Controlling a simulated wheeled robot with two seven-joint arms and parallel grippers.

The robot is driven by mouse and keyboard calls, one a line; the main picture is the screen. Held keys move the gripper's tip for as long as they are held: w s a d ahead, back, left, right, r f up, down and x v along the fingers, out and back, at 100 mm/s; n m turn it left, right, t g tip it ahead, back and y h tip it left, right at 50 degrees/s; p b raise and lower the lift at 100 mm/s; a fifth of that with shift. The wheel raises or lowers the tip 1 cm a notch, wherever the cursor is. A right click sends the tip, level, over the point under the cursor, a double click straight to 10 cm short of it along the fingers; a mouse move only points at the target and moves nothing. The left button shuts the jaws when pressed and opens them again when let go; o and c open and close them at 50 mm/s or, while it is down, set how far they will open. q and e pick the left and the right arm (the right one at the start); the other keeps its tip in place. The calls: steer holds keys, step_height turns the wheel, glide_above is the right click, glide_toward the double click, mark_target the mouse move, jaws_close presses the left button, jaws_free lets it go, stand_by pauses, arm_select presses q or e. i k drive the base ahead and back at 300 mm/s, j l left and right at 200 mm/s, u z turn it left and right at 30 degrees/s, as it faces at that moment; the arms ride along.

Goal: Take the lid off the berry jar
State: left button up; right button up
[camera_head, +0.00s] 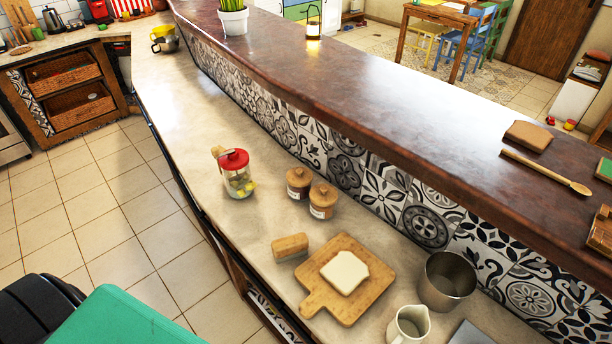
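A clear glass jar (239,184) with a red lid (234,160) stands upright on the pale counter (185,120). The lid sits on the jar's top, and yellowish contents show low in the glass. A small tan piece lies at the lid's left side; I cannot tell what it is. Two brown jars with wooden lids and pale labels, a rear one (298,184) and a front one (322,203), stand close together to the right. I cannot tell from the labels which jar holds berries. Neither of my grippers is in view.
A wooden board (322,299) with a bread slice (345,272), a wooden-topped block (290,247), a metal pot (447,281) and a cream jug (409,325) crowd the near counter. A raised brown ledge (400,105) runs behind.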

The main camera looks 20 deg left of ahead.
mark_target(296, 177)
steer(key=k+j+z, duration=0.1)
steer(key=j+z, duration=0.15)
steer(key=j, duration=0.2)
steer(key=k+j+z, duration=0.1)
steer(key=j+z, duration=0.15)
steer(key=j, duration=0.25)
steer(key=k+j+z, duration=0.2)
steer(key=j, duration=0.2)
steer(key=k+j+z, duration=0.25)
steer(key=j, duration=0.2)
steer(key=k+j+z, duration=0.1)
steer(key=j+z, duration=0.15)
steer(key=j, duration=0.15)
